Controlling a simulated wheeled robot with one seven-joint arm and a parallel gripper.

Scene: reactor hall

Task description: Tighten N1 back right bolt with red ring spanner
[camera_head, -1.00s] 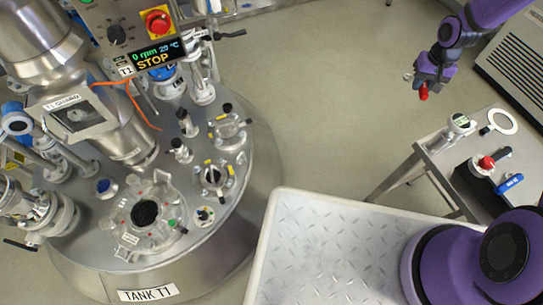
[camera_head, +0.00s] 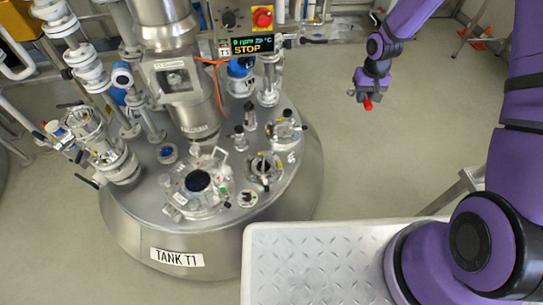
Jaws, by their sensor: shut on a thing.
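My gripper (camera_head: 365,94) is up at the upper right, over the open floor and well apart from the tank. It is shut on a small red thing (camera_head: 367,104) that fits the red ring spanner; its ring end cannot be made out. Tank T1 (camera_head: 135,222) stands at left centre with several flanged nozzles on its lid. One nozzle (camera_head: 265,167) and another behind it (camera_head: 286,131) stand on the lid's right side. An open port with a dark bore (camera_head: 198,181) is at the front. I cannot read which is N1, and single bolts are too small to tell.
A control box with a red stop button (camera_head: 262,17) and a display reading STOP (camera_head: 252,45) hangs over the tank's back. An orange cable (camera_head: 216,85) runs beside the steel column. My pale deck (camera_head: 300,265) lies in front. Floor (camera_head: 365,170) right of the tank is clear.

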